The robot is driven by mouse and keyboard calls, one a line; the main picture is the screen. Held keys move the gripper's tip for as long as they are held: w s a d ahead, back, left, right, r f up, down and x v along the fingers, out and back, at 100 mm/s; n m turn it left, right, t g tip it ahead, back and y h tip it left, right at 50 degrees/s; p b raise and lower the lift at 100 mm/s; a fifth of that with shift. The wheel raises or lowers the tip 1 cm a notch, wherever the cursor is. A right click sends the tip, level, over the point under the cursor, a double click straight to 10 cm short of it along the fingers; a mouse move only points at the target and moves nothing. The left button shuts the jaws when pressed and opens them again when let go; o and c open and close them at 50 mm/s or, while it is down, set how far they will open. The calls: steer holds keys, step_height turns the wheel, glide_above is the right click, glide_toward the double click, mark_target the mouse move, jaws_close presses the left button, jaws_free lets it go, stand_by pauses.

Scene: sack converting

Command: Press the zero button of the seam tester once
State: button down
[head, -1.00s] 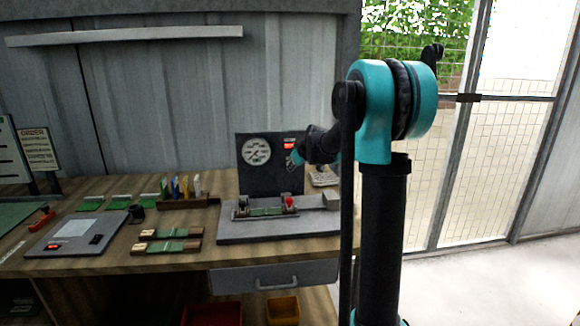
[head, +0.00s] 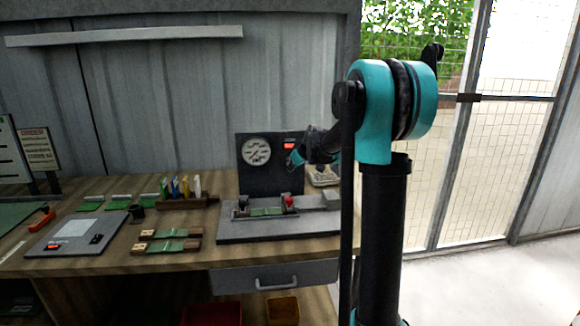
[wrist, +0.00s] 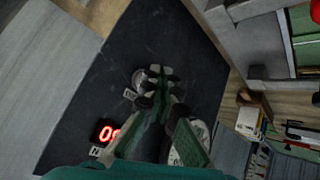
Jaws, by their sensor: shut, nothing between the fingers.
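The seam tester stands on the bench with a dark upright panel (head: 270,180), a round dial (head: 256,151) and a lit red display (head: 289,146). In the wrist view the panel (wrist: 110,60) fills the middle, with the red display (wrist: 108,133) at lower left. A small pale round button (wrist: 139,77) with a white label beside it lies at the fingertips, partly covered by them; the label is too small to read. My gripper (wrist: 158,86) is shut and empty, close in front of the panel. I cannot tell whether it touches the button. It also shows in the head view (head: 295,158).
The tester's grey base (head: 240,232) holds clamps, a green strip and a red knob (head: 289,201) below the panel. Green-and-tan samples (head: 170,246), a grey scale (head: 60,245) and a wooden rack (head: 185,203) stand to the left.

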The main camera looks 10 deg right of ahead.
steer(key=shift+w, duration=0.1)
steer(key=shift+w, duration=0.3)
steer(key=shift+w, duration=0.45)
stand_by(0.9)
steer(key=shift+s, duration=0.85)
steer(key=s, duration=0.5)
stand_by(0.5)
stand_by(0.4)
